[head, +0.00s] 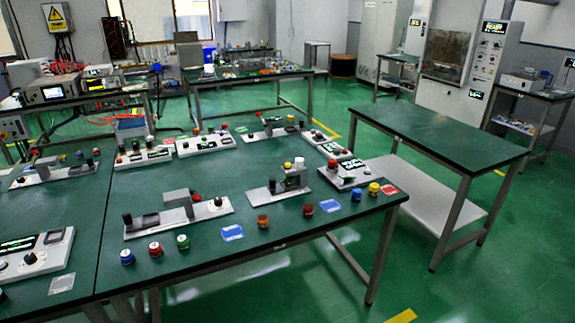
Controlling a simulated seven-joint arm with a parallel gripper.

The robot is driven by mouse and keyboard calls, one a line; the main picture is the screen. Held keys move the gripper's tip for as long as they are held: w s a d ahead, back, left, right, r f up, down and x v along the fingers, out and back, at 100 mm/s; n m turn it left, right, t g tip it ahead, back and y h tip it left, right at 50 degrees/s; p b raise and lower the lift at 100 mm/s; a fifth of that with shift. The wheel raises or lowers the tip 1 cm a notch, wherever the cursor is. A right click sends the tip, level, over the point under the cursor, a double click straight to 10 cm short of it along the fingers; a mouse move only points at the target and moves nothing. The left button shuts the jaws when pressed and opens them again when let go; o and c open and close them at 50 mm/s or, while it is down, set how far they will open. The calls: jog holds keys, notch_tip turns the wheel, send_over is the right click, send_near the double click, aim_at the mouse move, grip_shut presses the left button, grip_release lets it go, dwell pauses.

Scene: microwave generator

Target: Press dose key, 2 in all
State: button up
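No gripper of mine shows in the head view. Several pale control panels with knobs, buttons and small displays stand on a dark green table (235,195). A front panel (180,217) carries a grey block, a black knob and a white knob. Another panel (280,187) has a grey upright part with a white top. A panel at the right corner (345,175) has a lit display and a red button. More panels stand behind, including a back-left one (145,158) and a back-middle one (207,143). The labels are too small to read, so I cannot tell which key is the dose key.
Small coloured pots line the front edge, including a blue one (127,257), a green one (183,241) and a yellow one (374,188). An empty green-topped table (440,133) stands at right, with open floor around.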

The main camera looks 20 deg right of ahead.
grip_shut()
dwell(1.3)
